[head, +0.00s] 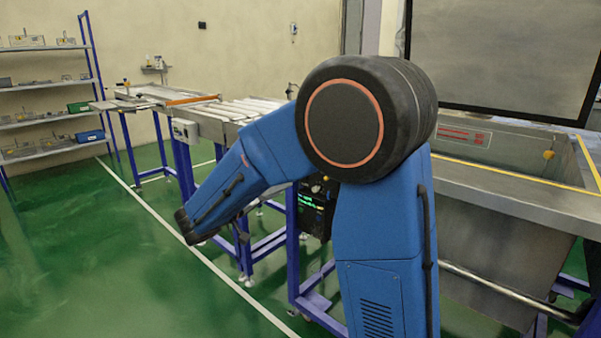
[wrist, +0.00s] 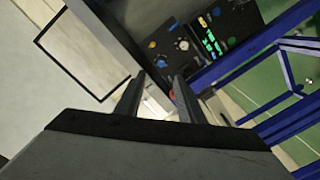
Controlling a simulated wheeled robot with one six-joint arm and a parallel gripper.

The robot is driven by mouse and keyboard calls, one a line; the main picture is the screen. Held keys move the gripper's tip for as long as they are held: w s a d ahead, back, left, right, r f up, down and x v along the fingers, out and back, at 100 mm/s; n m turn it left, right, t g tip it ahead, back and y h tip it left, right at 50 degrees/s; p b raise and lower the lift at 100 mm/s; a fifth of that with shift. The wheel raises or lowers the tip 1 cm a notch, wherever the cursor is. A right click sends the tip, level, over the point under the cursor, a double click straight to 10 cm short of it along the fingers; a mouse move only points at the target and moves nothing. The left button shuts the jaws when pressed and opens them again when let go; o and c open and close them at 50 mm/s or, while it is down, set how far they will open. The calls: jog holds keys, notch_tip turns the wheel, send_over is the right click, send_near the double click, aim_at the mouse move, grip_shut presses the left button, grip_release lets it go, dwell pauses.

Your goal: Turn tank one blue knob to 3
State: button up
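A black control panel (wrist: 205,42) with lit green displays (wrist: 212,42) shows at the upper right of the wrist view, tilted in the picture. It carries small blue (wrist: 216,12) and yellow knobs and a pale round dial (wrist: 183,45); another bluish spot (wrist: 162,62) is near its lower left. Their markings and settings are too small to read. The panel also shows in the head view (head: 316,204), partly hidden behind my blue arm. My gripper (wrist: 158,82) has its two dark fingers apart, with the panel beyond them. I cannot pick out the gripper in the head view.
A steel tank (head: 500,215) with a yellow-edged rim stands at the right. A conveyor table (head: 225,110) on blue legs runs behind my arm. A shelf rack (head: 50,110) stands at the far left. The green floor (head: 110,250) is clear at the left.

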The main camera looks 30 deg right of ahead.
jog(key=w+x, duration=0.1)
jog(key=x, duration=1.5)
jog(key=shift+w+r, duration=0.2)
jog(key=shift+w, duration=0.15)
jog(key=shift+d, duration=0.1)
jog(key=shift+c, duration=0.5)
grip_shut()
